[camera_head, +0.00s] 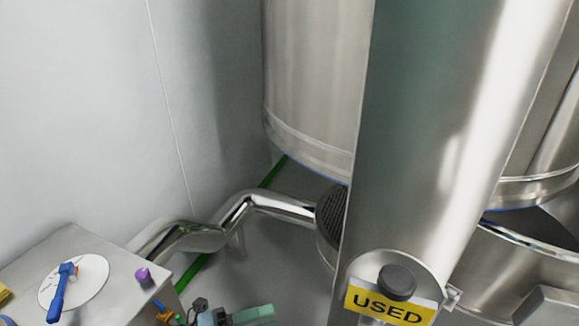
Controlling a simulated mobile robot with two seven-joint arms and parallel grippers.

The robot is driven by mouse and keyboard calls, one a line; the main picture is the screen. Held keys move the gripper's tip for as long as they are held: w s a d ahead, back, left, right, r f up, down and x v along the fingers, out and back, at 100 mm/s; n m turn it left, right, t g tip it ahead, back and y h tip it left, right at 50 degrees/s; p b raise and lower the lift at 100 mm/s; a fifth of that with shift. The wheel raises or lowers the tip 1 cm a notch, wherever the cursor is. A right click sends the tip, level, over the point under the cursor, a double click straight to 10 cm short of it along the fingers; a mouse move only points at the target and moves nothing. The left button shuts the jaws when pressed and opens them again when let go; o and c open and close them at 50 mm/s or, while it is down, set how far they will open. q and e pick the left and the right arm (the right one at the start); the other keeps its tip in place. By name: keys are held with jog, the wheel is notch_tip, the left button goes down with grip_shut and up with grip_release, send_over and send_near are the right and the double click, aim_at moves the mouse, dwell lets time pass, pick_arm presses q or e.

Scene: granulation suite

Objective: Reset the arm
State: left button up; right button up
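Neither of my grippers shows in the head view, and no part of my arms can be made out for sure. The task names no other object that I can pick out here. A grey metal box (98,250) at the lower left carries a white round dial plate (75,283) with a blue lever handle (58,296) on it. A purple knob (142,275) sits on the box to the right of the dial.
A steel column (430,130) with a yellow "USED" sign (390,305) fills the centre right. Steel vessels (315,70) stand behind it. A bent steel pipe (215,236) runs low on the left. Teal and black fittings (235,316) are cut off at the bottom edge.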

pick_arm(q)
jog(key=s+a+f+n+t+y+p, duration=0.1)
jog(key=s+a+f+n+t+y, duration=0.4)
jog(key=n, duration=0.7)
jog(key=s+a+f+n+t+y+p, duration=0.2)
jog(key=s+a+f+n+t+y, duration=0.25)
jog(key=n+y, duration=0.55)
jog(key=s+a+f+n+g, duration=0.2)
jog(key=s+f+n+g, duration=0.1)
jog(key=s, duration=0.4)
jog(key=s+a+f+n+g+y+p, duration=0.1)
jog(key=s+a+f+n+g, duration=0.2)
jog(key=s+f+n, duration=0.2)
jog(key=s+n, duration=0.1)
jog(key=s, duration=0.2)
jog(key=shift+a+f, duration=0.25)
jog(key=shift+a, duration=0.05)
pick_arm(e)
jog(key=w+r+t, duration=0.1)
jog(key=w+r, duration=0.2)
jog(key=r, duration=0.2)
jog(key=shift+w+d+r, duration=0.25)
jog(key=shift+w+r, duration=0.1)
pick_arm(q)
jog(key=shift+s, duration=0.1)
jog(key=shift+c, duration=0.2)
